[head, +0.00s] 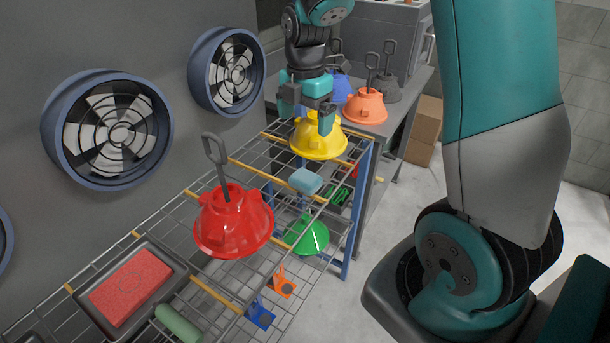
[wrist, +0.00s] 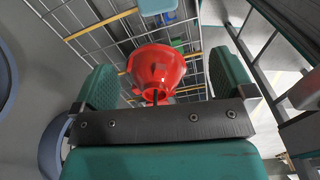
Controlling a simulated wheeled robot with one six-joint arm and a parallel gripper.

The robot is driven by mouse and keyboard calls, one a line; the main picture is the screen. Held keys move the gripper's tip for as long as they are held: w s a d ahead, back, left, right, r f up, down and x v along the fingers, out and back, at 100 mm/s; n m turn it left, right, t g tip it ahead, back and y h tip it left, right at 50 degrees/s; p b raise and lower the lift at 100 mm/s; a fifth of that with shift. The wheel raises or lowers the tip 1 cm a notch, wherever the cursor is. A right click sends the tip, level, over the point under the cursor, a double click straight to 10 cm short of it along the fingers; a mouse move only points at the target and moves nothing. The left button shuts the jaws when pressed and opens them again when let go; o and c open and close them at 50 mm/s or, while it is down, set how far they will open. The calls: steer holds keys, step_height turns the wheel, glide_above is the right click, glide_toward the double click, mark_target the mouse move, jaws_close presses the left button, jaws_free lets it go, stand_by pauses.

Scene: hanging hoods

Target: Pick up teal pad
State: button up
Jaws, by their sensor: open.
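The teal pad (head: 305,181) is a small light blue-teal block lying on the wire rack, between the red hood and the yellow hood. A light blue block that looks like the pad (wrist: 157,6) is cut off by the top edge of the wrist view. My gripper (head: 308,112) is open and empty, with its fingers pointing down above the rack. In the head view it overlaps the yellow hood and appears above and beyond the pad. In the wrist view a red hood (wrist: 156,70) shows between the spread fingers, apart from them.
A red hood (head: 233,222) with an upright dark handle is close to the pad, and a yellow hood (head: 318,140) is beyond it. A green hood (head: 308,236) is lower down. A dark tray (head: 168,275) holds a red sponge (head: 130,287). Wall fans (head: 106,130) line the left.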

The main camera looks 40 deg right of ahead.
steer(key=p, duration=0.2)
glide_above(306, 176)
steer(key=shift+n, duration=0.3)
steer(key=f, duration=1.2)
steer(key=shift+s+a+f, duration=0.1)
steer(key=shift+s+f, duration=0.05)
steer(key=shift+s, duration=0.15)
steer(key=shift+w+f+p, duration=0.15)
steer(key=shift+f+p, duration=0.4)
steer(key=shift+f, duration=0.8)
steer(key=shift+w+f+p, duration=0.1)
steer(key=shift+f+p, duration=0.4)
steer(key=shift+f, duration=0.85)
steer(key=shift+c, duration=0.2)
steer(key=c, duration=0.8)
steer(key=shift+r, duration=0.1)
step_height(306, 176, up, 20)
steer(key=b, duration=0.3)
